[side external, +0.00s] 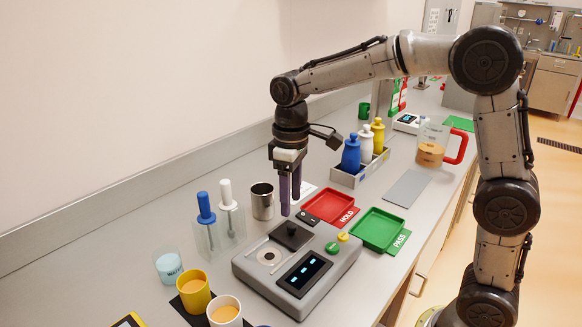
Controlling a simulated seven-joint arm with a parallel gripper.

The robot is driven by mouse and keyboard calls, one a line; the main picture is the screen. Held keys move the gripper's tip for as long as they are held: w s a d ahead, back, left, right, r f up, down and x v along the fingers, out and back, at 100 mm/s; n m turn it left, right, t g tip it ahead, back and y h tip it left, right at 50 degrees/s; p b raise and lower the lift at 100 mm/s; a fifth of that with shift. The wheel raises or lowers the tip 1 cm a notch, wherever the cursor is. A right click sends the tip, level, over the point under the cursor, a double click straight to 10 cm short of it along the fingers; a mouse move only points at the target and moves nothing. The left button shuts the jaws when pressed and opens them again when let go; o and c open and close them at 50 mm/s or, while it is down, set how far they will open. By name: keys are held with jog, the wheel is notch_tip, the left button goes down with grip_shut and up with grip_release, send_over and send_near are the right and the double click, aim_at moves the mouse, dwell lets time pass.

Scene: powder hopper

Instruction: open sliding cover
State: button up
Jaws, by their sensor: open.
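The grey powder hopper machine (325,272) sits on the counter with a small display on its front half. My gripper (290,206) points down with purple fingers, open and empty, a little above the cover's knob. It appears apart from the cover, though the exact gap is hard to judge.
A red HOLD tray (328,205) and green PASS tray (377,228) lie right of the machine. A metal cup (262,201) and a clear holder with blue and white tools (222,232) stand left. Cups sit at the front left; a bottle rack (358,174) stands behind.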

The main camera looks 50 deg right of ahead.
aim_at(292, 225)
notch_tip(292, 225, up, 8)
dwell(0.5)
jog(key=s+d+r+m+t, duration=0.1)
jog(key=s+r+t, duration=0.1)
jog(key=s, duration=0.5)
jog(key=s+d+r+t, duration=0.1)
jog(key=s+d+r, duration=0.1)
jog(key=s, duration=0.5)
jog(key=s+f+m+t, duration=0.2)
jog(key=s+f, duration=0.6)
jog(key=f, duration=0.1)
jog(key=shift+d+f+m+t, duration=0.25)
jog(key=shift+f+m+t, duration=0.05)
